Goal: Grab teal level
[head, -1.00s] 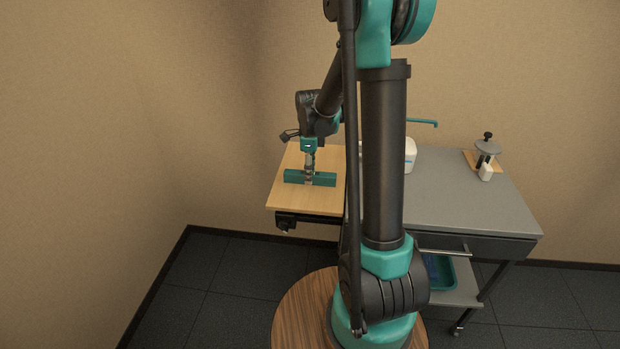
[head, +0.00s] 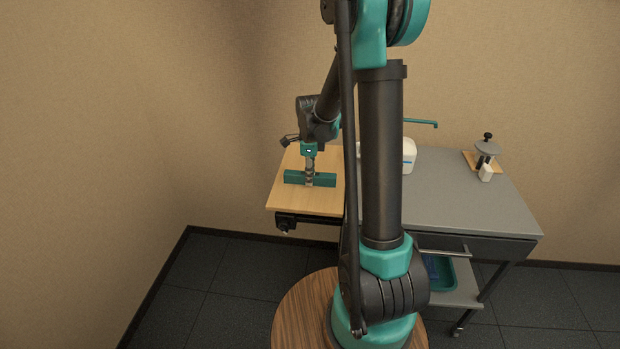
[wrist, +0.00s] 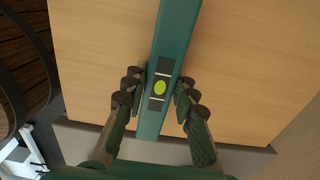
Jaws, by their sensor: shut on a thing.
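The teal level (head: 294,177) is a long teal bar on the light wooden top at the left end of the workstation. In the wrist view the level (wrist: 175,40) runs up the middle, with a yellow-green vial between dark marks. My gripper (head: 310,180) points down over the middle of the level. In the wrist view my gripper (wrist: 162,92) has one finger on each side of the bar, beside the vial, shut on it. I cannot tell whether the level is lifted off the wood.
A grey worktop (head: 460,205) joins the wooden top (head: 330,205) on the right. On it are a white container (head: 409,152), partly behind my arm, and a clamp-like device (head: 486,148) with a small white block (head: 486,173). A teal tray (head: 440,270) sits on the lower shelf.

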